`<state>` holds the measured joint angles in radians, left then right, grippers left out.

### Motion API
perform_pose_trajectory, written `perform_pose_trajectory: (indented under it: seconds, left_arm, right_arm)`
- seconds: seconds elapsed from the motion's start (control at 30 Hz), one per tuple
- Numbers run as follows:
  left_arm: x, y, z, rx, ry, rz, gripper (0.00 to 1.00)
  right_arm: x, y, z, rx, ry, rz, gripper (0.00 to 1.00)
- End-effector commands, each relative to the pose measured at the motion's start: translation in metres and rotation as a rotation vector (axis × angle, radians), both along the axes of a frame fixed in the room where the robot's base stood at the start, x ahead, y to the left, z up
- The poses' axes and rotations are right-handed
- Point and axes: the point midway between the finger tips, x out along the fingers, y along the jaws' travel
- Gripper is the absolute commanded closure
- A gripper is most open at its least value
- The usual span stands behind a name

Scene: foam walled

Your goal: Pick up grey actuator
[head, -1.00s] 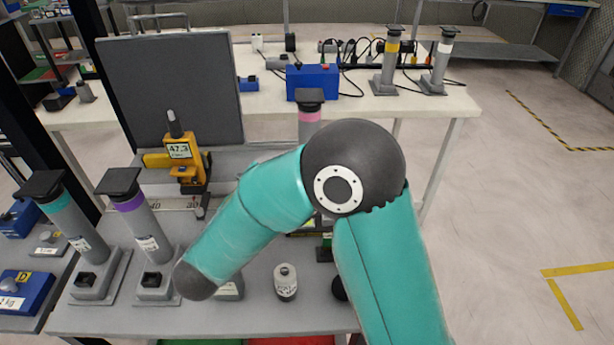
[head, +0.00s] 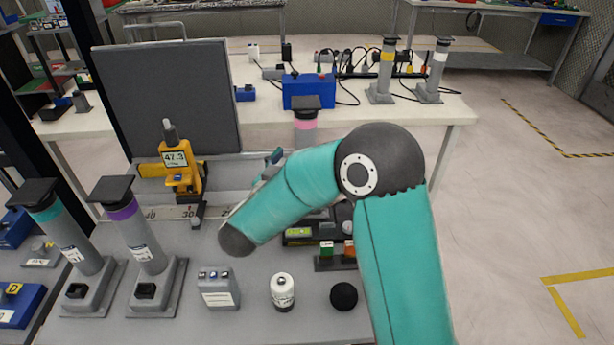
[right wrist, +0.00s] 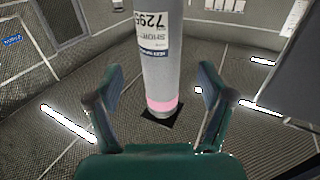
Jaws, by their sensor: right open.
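A grey actuator with a pink band and dark square top (head: 306,116) stands behind my right arm in the head view; its lower part is hidden. In the right wrist view this grey cylinder with a white label (right wrist: 162,60) appears upside down, between the spread fingers of my right gripper (right wrist: 160,85). The gripper is open, with a gap on each side of the cylinder. Other grey actuators have a purple band (head: 138,232), a teal band (head: 72,235), a yellow band (head: 385,72) and a white band (head: 436,72). My left gripper is not in view.
A yellow gauge (head: 178,168) and a dark grey panel (head: 170,95) stand left of the pink-banded actuator. A blue box (head: 310,91) is behind it. A white bottle (head: 283,292), black ball (head: 344,296) and grey switch box (head: 218,288) sit on the near table.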

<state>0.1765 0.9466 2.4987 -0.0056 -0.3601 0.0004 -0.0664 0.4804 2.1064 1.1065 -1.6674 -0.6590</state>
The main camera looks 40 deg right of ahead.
Motion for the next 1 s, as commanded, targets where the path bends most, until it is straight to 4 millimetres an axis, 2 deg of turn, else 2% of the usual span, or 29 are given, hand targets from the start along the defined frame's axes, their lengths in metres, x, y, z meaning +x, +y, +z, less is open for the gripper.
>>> perform_pose_trajectory:
  seconds: [0.17,0.4,0.5,0.77,1.0]
  left_arm:
    - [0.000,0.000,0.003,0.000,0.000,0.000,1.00]
    - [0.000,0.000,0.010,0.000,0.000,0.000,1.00]
    - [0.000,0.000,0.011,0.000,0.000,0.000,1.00]
    - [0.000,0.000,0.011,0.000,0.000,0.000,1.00]
    - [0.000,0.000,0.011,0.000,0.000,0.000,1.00]
  right_arm:
    - [0.004,-0.010,0.002,0.001,0.001,-0.001,0.19]
    - [0.017,-0.041,0.005,0.001,0.002,-0.002,0.19]
    - [0.021,-0.048,0.005,0.000,0.001,0.000,0.19]
    - [0.022,-0.050,0.004,0.001,0.001,0.002,0.19]
    - [0.022,-0.049,0.004,0.001,0.001,0.002,0.59]
